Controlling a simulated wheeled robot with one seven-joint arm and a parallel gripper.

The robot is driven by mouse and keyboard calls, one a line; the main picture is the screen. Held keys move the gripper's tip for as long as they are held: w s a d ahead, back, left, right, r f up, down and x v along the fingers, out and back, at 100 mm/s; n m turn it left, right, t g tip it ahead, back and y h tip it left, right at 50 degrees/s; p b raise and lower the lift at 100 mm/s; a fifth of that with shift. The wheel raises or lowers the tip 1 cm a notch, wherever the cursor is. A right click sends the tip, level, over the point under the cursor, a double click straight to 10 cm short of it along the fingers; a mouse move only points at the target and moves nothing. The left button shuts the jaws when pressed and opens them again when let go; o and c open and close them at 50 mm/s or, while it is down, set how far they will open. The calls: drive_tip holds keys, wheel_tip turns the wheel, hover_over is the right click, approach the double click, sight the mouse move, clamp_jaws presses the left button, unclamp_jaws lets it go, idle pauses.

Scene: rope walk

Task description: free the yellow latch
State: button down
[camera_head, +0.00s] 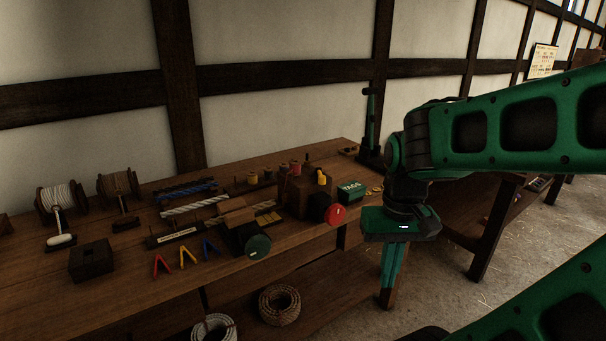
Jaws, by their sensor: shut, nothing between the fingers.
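A small yellow upright piece (321,177), which may be the yellow latch, stands on top of a dark wooden block (298,194) on the bench. A red round disc (335,214) is on the block's front side. A yellow V-shaped piece (186,255) lies flat between a red one and a blue one near the bench's front edge. My gripper (389,288) points down in front of the bench, to the right of the block. It is shut and empty, apart from both yellow pieces.
The wooden bench (130,288) carries rope spools (62,198), a green disc (258,247), a green TAGS box (352,190) and a green-black stand (371,125). Rope coils (279,304) lie below. A second table stands at right; the floor (540,235) beyond is open.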

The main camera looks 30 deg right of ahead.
drive_tip(key=shift+w+d, duration=0.1)
drive_tip(key=shift+w, duration=0.2)
drive_tip(key=shift+w, duration=0.1)
drive_tip(key=w+r+n+t+h, duration=0.2)
drive_tip(key=w+r, duration=0.4)
drive_tip(key=w, duration=0.7)
drive_tip(key=w+a+r+n+t+h, duration=0.1)
drive_tip(key=w+r+n+t, duration=0.3)
drive_tip(key=w, duration=0.9)
wheel_tip(320, 180, up, 3)
drive_tip(key=n+h, duration=0.1)
drive_tip(key=n, duration=0.2)
drive_tip(key=shift+w, duration=0.25)
